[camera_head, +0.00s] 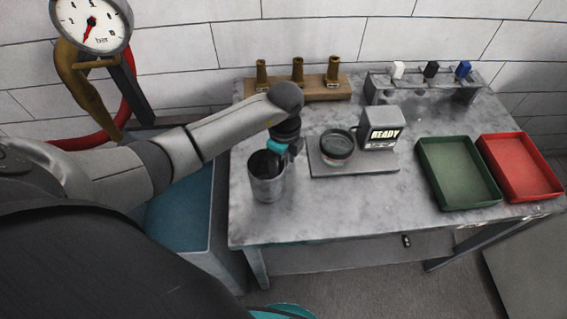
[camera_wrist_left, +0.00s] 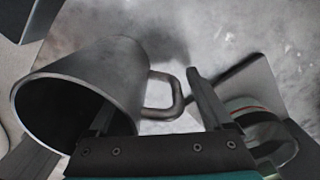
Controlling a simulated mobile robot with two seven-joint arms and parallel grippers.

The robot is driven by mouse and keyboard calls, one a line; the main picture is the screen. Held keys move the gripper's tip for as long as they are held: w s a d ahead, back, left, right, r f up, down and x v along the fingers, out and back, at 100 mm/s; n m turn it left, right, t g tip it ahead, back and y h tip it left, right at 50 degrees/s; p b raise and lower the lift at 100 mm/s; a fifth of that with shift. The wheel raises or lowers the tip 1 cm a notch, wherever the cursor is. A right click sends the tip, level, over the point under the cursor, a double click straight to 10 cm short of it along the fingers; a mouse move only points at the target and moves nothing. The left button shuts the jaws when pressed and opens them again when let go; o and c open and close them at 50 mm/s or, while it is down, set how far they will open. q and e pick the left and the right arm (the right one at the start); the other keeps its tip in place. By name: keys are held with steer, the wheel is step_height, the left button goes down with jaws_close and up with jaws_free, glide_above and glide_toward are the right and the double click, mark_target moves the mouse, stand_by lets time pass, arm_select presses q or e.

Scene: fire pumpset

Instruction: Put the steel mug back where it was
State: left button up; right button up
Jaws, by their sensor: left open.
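The steel mug (camera_head: 267,188) stands upright near the left front of the grey table, its rim facing up. In the left wrist view the mug (camera_wrist_left: 110,62) is at left, with its handle (camera_wrist_left: 163,112) pointing right. My left gripper (camera_head: 284,163) is at the mug's right rim. In the left wrist view the left gripper (camera_wrist_left: 157,87) is open, one finger overlapping the mug's body and the other just right of the handle. The handle shows between the fingers; I cannot tell whether they touch it. My right gripper is not in view.
Just right of the mug, a scale plate (camera_head: 376,165) bears a round dark-rimmed container (camera_head: 337,146) beside a READY display (camera_head: 381,137). A wooden block with brass nozzles (camera_head: 325,91) and a switch rack (camera_head: 428,90) stand behind. Green (camera_head: 470,199) and red (camera_head: 545,193) trays are at right.

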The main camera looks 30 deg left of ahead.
arm_select(q)
steer(key=shift+r, duration=0.55)
steer(key=r+p, duration=0.1)
steer(key=r, duration=1)
steer(key=shift+w+r+p, duration=0.15)
steer(key=shift+w+p, duration=0.05)
steer(key=shift+p, duration=0.2)
